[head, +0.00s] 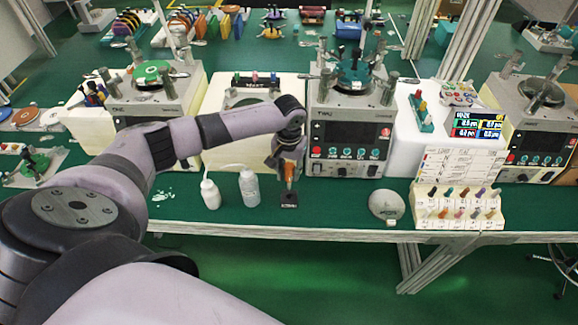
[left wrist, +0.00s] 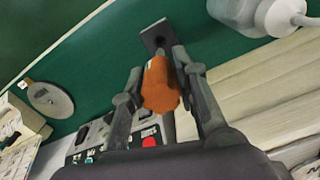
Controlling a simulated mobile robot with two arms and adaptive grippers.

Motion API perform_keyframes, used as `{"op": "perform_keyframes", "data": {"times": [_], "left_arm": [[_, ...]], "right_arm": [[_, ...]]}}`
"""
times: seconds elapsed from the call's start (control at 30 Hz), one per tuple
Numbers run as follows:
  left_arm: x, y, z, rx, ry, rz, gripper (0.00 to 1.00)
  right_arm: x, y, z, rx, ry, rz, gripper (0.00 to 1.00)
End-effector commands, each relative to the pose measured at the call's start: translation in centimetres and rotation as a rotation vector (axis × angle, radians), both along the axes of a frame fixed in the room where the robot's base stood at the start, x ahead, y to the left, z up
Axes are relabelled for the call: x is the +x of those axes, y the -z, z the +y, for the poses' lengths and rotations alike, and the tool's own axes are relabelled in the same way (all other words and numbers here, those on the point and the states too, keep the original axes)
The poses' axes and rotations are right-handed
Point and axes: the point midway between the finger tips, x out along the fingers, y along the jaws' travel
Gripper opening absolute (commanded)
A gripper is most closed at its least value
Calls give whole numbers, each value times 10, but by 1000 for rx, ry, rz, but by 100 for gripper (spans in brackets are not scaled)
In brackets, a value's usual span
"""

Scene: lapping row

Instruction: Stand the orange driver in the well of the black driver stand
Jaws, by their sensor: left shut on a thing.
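The orange driver (head: 289,171) is held upright, handle up, between the fingers of my left gripper (head: 288,163), directly over the small black driver stand (head: 289,202). The stand sits on the green bench near its front edge. In the left wrist view the orange handle (left wrist: 160,90) is between the two fingers of the gripper (left wrist: 158,64), and the black stand (left wrist: 154,33) shows just beyond it. The driver's lower end is close to the stand; I cannot tell whether its tip is inside the well. My right gripper is not in view.
A grey machine with a control panel (head: 348,140) is behind right. A round dish (head: 386,204) and a rack of coloured drivers (head: 459,214) lie right, with clear green bench between.

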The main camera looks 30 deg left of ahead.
Motion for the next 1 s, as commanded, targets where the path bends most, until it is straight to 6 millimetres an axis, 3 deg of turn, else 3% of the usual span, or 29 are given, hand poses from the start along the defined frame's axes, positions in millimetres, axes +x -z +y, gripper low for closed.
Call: {"op": "perform_keyframes", "data": {"times": [0.5, 1.0], "left_arm": [[0, 33, 0, 0, 0, 0, 0], [0, 61, 0, -1, -1, 0, 0]], "right_arm": [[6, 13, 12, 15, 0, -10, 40], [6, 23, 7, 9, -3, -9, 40]]}}
